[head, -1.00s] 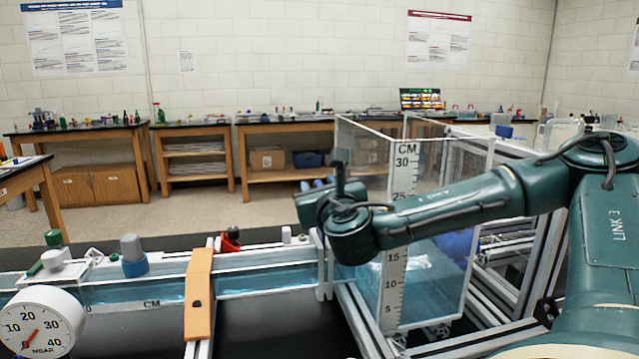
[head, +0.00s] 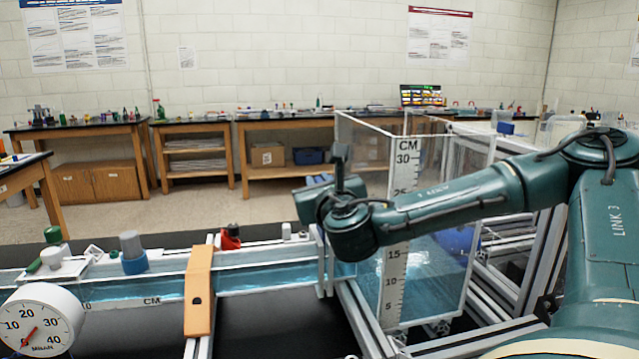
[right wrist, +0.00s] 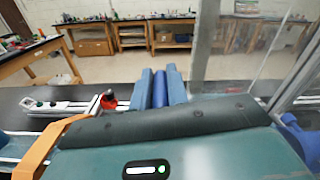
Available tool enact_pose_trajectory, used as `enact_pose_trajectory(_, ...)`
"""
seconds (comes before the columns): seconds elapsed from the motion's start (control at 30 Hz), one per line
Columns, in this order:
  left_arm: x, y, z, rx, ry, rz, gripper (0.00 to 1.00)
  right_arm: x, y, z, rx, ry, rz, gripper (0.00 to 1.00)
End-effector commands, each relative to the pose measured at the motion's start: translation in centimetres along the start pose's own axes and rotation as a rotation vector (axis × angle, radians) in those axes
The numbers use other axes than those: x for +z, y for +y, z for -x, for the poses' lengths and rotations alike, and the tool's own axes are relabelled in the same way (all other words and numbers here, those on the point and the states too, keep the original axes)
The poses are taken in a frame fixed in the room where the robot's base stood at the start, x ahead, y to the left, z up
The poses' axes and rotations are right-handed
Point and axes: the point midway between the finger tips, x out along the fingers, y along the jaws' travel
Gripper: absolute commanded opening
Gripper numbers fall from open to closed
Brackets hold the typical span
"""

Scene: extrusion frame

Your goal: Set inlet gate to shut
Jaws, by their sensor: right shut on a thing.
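My right gripper (head: 319,182) is above the inlet end of the clear water channel (head: 262,277), beside the clear tank (head: 436,262). Its wrist hides most of the jaws in the head view. In the right wrist view, the two grey-blue fingers (right wrist: 160,76) are closed on a dark blue upright piece, apparently the gate handle (right wrist: 160,92). A pale upright gate frame (head: 322,268) stands at the channel end below the wrist. The gate plate's height cannot be made out. My left gripper is not in view.
An orange bracket (head: 198,290) spans the channel. A round gauge (head: 40,318), a blue-collared grey knob (head: 131,252) and a red fitting (head: 230,238) sit along the channel. Aluminium rails (head: 480,335) surround the tank. Benches with lab items stand behind.

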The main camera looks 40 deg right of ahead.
Motion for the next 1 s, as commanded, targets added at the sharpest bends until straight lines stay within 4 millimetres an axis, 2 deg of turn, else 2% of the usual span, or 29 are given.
enact_pose_trajectory(0.33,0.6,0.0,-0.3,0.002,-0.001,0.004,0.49,-0.5,0.0,-0.1,-0.005,-0.001,0.001,0.0)
enact_pose_trajectory(0.63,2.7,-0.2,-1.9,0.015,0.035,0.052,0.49,-4.3,0.7,-0.1,-0.006,-0.003,0.004,0.0)
enact_pose_trajectory(0.77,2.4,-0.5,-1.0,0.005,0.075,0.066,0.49,-5.3,0.9,-0.1,-0.006,-0.001,0.003,0.0)
enact_pose_trajectory(1.0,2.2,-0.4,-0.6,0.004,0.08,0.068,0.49,-5.3,0.9,0.0,-0.005,0.005,0.003,0.0)
